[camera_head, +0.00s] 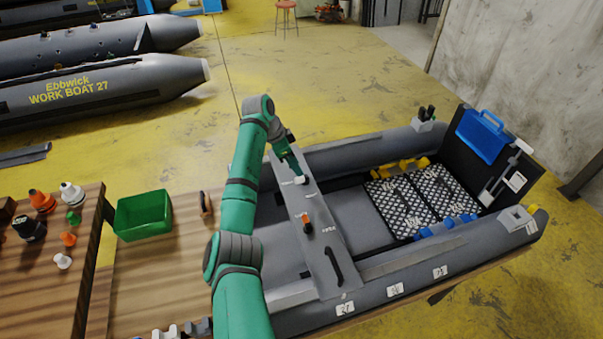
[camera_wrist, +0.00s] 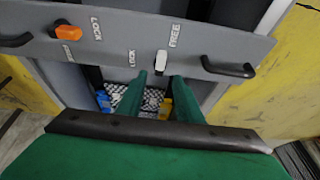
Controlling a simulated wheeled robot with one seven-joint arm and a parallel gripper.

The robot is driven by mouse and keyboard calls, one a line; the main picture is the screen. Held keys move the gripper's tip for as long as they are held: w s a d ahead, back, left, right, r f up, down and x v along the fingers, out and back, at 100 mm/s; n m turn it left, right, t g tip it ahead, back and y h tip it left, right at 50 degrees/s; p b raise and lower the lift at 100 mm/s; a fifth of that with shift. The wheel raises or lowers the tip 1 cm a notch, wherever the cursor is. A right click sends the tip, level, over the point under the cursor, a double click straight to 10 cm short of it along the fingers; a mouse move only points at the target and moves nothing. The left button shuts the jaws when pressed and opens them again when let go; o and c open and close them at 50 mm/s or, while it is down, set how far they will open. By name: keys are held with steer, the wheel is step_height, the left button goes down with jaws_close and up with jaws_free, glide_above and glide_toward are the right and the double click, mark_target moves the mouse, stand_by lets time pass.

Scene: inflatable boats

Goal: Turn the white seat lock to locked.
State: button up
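The white seat lock (camera_wrist: 161,63) is a small lever on the grey seat board (camera_wrist: 215,38). In the wrist view it stands nearly upright in the picture, with the word FREE to its upper right and LOCK to its left. It also shows in the head view (camera_head: 300,180), near the far end of the board. My gripper (camera_wrist: 158,79) is open, its two green fingers apart, with the white lever in line with the gap between their tips. I cannot tell whether they touch it. In the head view my gripper (camera_head: 294,168) is partly hidden against the board.
An orange lever (camera_wrist: 68,32) with its own labels sits on the same board. Black handles (camera_wrist: 229,68) stand at both ends. The boat holds a patterned floor mat (camera_head: 428,203) and yellow and blue pieces. A green bin (camera_head: 143,215) stands on the wooden table at left.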

mark_target(302, 180)
steer(key=x, duration=0.4)
steer(key=shift+s+a+f, duration=0.2)
steer(key=shift+x, duration=0.9)
steer(key=shift+w+d, duration=0.1)
jaws_close()
